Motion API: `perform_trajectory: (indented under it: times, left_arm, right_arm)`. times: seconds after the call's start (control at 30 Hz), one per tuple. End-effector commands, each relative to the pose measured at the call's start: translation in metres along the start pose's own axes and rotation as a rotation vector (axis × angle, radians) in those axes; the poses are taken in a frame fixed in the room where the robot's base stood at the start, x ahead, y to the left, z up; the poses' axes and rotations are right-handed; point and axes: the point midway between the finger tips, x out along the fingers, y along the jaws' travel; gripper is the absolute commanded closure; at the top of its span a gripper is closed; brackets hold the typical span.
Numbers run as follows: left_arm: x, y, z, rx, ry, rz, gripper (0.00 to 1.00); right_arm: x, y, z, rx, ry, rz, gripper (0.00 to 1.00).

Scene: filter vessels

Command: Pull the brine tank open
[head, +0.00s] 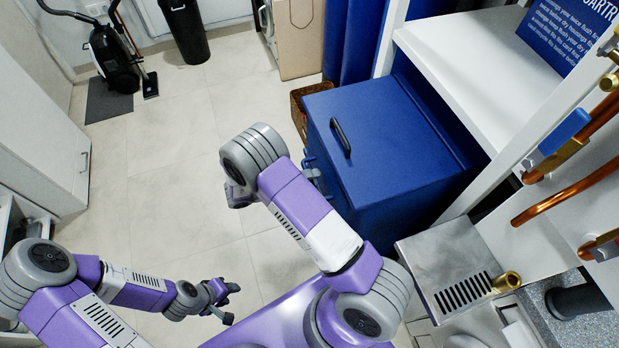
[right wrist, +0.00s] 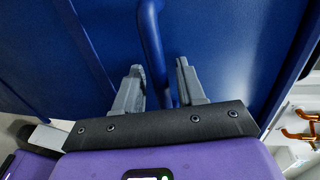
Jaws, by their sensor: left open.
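The brine tank (head: 385,150) is a blue box with a flat lid at the centre right in the head view. A black handle (head: 340,137) lies on its lid, and blue fittings (head: 312,170) show on its front side. In the right wrist view a blue bar handle (right wrist: 153,45) stands out from a blue panel (right wrist: 220,45). My right gripper (right wrist: 160,80) is open, with its fingers on either side of the bar and gaps showing. My left gripper (head: 225,301) is open and empty over the floor.
A white shelf frame (head: 470,100) stands right of the tank. Copper pipes (head: 570,190) and a metal drain tray (head: 450,270) are at the right. The tiled floor (head: 170,170) left of the tank is clear.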

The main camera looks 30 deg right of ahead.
Motion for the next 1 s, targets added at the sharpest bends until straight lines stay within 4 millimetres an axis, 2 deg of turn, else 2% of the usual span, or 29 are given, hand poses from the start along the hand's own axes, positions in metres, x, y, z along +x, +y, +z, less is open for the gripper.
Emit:
perform_trajectory:
  times: [0.17, 0.5, 0.6, 1.0]
  left_arm:
    - [-0.002, 0.001, 0.000, 0.000, 0.000, 0.000, 0.57]
    - [-0.011, 0.004, 0.001, 0.000, 0.000, 0.000, 0.57]
    - [-0.012, 0.005, 0.001, 0.000, 0.000, 0.000, 0.57]
    - [-0.013, 0.005, 0.001, 0.000, 0.000, 0.000, 0.57]
  right_arm:
    - [-0.006, -0.001, 0.000, 0.001, -0.001, -0.001, 0.60]
    - [-0.060, -0.001, 0.000, 0.001, -0.003, 0.000, 0.60]
    - [-0.070, 0.000, 0.000, 0.001, -0.001, 0.001, 0.60]
    - [-0.076, 0.000, 0.000, -0.001, 0.000, 0.000, 0.60]
